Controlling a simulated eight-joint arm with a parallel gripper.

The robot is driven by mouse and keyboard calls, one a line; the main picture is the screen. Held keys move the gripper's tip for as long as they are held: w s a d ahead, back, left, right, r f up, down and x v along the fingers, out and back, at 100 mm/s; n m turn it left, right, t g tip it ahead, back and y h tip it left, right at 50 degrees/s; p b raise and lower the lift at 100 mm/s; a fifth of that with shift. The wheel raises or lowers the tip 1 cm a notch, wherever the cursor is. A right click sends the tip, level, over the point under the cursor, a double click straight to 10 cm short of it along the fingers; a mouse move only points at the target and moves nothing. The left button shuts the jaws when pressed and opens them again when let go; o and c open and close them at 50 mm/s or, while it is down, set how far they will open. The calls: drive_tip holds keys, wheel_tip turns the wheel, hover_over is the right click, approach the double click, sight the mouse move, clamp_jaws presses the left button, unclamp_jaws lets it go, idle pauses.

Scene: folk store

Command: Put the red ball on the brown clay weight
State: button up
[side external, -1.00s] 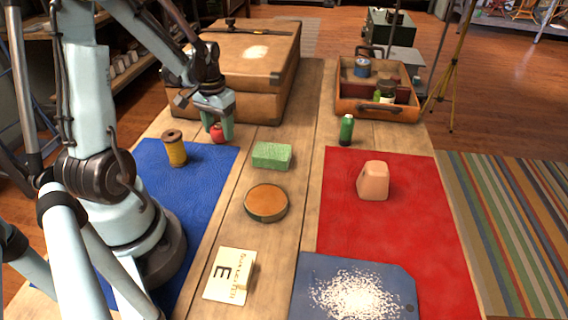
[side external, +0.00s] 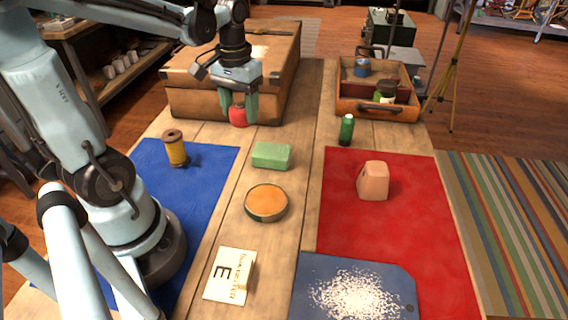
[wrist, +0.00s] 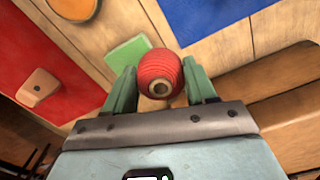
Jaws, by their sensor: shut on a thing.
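My gripper (side external: 238,110) is shut on the red ball (side external: 238,117) and holds it above the table, in front of the large brown case. In the wrist view the red ball (wrist: 160,76) sits between the two green fingers; it has ridges and a pale ring with a dark hole facing the camera. The brown clay weight (side external: 372,181) is a pinkish-brown block with a sloped top. It stands upright on the red mat, to the right of my gripper and nearer the camera. It also shows in the wrist view (wrist: 38,87) at the left.
A yellow spool (side external: 175,149) stands at left. The large case (side external: 285,75) is behind my gripper.

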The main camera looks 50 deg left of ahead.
drive_tip(key=shift+w+d+r, duration=0.15)
drive_tip(key=shift+d+r, duration=0.1)
drive_tip(key=shift+d, duration=0.2)
drive_tip(key=w+d+r+m, duration=0.1)
drive_tip(key=w+d+r, duration=0.1)
drive_tip(key=w+d, duration=0.35)
drive_tip(key=w+d+r, duration=0.2)
drive_tip(key=w+d, duration=0.1)
drive_tip(key=d, duration=0.5)
drive_tip(key=d+r+m, duration=0.1)
drive_tip(key=d+r, duration=0.2)
drive_tip(key=d, duration=1.5)
hover_over(377, 167)
wheel_tip(377, 167, down, 6)
drive_tip(key=shift+f, duration=2.15)
drive_tip(key=shift+f, duration=0.1)
drive_tip(key=o, duration=1)
